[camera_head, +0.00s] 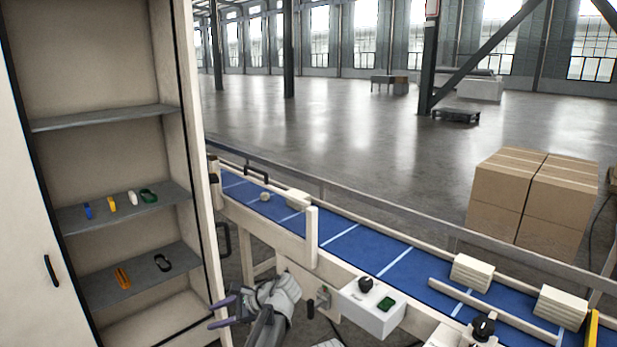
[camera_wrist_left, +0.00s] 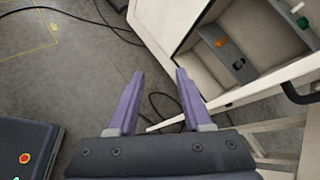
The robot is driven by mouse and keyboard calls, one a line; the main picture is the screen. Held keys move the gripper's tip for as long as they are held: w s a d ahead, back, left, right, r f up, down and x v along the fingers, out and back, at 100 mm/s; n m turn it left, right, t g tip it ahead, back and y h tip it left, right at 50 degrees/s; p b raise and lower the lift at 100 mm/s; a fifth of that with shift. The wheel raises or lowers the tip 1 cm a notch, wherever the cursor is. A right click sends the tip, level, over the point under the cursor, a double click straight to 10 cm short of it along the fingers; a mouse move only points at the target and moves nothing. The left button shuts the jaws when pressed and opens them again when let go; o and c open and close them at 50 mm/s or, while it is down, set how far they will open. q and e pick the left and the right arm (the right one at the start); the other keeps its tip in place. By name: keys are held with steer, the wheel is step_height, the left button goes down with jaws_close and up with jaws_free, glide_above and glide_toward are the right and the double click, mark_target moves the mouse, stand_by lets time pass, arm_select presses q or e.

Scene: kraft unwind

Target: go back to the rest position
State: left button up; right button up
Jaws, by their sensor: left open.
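My left gripper (camera_head: 222,312) is low in the head view, in front of the open cabinet and left of the conveyor. Its purple fingers are apart with nothing between them. In the left wrist view the open gripper (camera_wrist_left: 158,100) points down over the grey floor, with a black cable beyond the fingers. My right gripper does not show in either view.
The open cabinet (camera_head: 187,120) has small items on its shelves (camera_head: 85,285). The blue conveyor (camera_head: 345,240) carries pale blocks (camera_head: 472,272) and has a control box (camera_head: 373,307) at its near side. Cardboard boxes (camera_head: 500,190) stand beyond it.

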arm_select(q)
steer(key=s+f+n+g+h, duration=0.1)
steer(key=s+f+n+h, duration=0.45)
steer(key=s+f, duration=0.3)
steer(key=s+d+f+n+h, duration=0.1)
steer(key=s+d+n+h, duration=0.1)
steer(key=s+d, duration=0.5)
steer(key=s+d+f+n+h, duration=0.1)
steer(key=s+d+n+h, duration=0.1)
steer(key=s+d, duration=0.4)
steer(key=d+h, duration=0.1)
steer(key=d, duration=0.4)
steer(key=shift+s+g, duration=0.35)
steer(key=shift+g, duration=0.05)
steer(key=shift+n, duration=0.25)
